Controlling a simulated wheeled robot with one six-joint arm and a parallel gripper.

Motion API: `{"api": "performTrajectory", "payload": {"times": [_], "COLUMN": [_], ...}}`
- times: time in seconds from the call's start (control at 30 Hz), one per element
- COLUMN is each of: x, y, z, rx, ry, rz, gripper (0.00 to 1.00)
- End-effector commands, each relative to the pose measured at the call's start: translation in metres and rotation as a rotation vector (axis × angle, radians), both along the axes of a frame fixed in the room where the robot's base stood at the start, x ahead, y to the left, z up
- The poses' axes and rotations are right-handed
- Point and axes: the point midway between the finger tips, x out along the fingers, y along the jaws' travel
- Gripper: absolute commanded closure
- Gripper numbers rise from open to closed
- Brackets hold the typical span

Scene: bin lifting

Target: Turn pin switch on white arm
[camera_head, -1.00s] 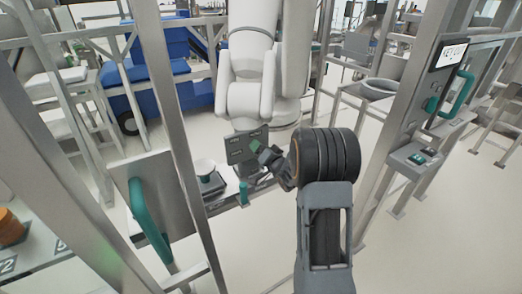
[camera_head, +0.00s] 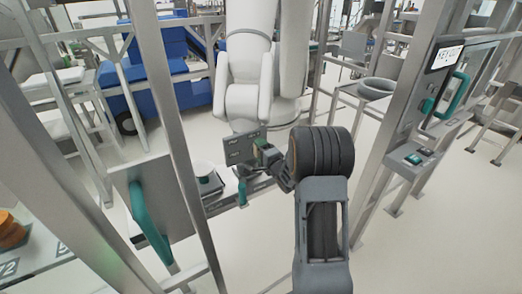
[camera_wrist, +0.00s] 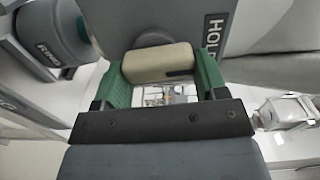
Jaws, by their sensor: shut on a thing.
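In the head view my gripper (camera_head: 266,153) is at the right side of the dark grey panel (camera_head: 238,149), and the switch is too small to make out. The large white arm (camera_head: 243,103) stands just behind.
A metal post (camera_head: 172,120) and a plate with a green handle (camera_head: 150,222) stand at left. A frame with a screen (camera_head: 447,54) stands at right. Open floor lies between.

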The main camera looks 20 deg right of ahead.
Motion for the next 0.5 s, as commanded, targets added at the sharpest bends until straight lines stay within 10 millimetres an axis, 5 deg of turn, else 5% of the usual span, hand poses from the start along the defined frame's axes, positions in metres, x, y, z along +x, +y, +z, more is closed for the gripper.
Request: {"api": "performTrajectory", "payload": {"times": [0.5], "x": [-0.0001], "y": [-0.0004], "z": [-0.0010], "rx": [0.065], "ry": [0.007], "rz": [0.000], "gripper": [0.58]}}
